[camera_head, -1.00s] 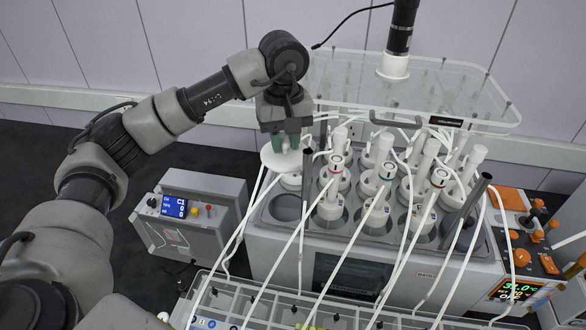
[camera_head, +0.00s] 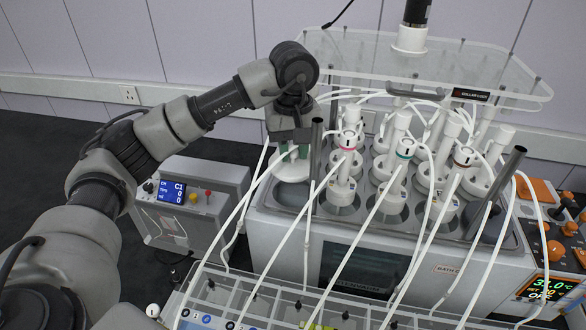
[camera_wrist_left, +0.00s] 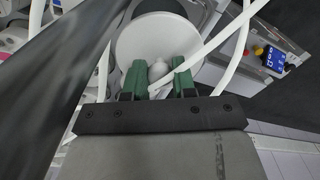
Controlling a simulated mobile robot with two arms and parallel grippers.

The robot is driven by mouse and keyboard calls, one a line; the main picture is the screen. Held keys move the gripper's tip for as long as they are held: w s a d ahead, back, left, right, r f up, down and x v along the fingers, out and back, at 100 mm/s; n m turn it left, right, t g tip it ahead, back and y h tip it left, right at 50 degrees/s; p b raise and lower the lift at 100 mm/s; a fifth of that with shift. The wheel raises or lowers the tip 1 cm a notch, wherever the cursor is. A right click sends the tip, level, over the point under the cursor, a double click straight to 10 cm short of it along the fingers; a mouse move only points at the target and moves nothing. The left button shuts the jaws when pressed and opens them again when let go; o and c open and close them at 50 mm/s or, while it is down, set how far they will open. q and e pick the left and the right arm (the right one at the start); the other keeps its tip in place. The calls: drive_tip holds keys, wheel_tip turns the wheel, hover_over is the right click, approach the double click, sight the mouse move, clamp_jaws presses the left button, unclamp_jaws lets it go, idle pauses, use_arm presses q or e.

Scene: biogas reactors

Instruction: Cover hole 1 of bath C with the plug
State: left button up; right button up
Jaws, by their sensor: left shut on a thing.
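My left gripper (camera_head: 290,152) is shut on the plug (camera_head: 292,174), a white disc with a small knob on top. In the left wrist view the green fingertips (camera_wrist_left: 160,80) grip the knob, and the disc (camera_wrist_left: 150,38) spreads out beyond them. In the head view the plug is over the left end of the bath (camera_head: 345,225), at a dark round opening (camera_head: 288,197) that it partly covers. A dark round rim (camera_wrist_left: 207,14) also shows past the disc in the wrist view. I cannot tell whether the disc touches the bath top. My right gripper is not in view.
Several white capped bottles (camera_head: 343,172) stand in the bath right of the plug. A dark upright rod (camera_head: 315,150) is close beside my gripper. White tubes (camera_head: 240,215) cross in front. A clear shelf (camera_head: 420,75) hangs behind, and a grey control box (camera_head: 190,205) stands left.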

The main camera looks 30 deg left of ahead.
sight(293, 150)
use_arm(q)
drive_tip(key=shift+f+b, duration=0.35)
drive_tip(key=shift+f, duration=0.5)
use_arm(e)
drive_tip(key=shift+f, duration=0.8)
use_arm(q)
drive_tip(key=shift+f+b, duration=0.35)
drive_tip(key=shift+f, duration=0.3)
drive_tip(key=shift+f+b, duration=0.75)
drive_tip(key=shift+f, duration=0.75)
drive_tip(key=shift+f+b, duration=0.6)
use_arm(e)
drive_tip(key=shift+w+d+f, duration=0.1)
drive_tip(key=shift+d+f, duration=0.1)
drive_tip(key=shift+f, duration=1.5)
use_arm(q)
drive_tip(key=o, duration=1)
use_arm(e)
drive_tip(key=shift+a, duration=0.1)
use_arm(q)
drive_tip(key=shift+r, duration=0.2)
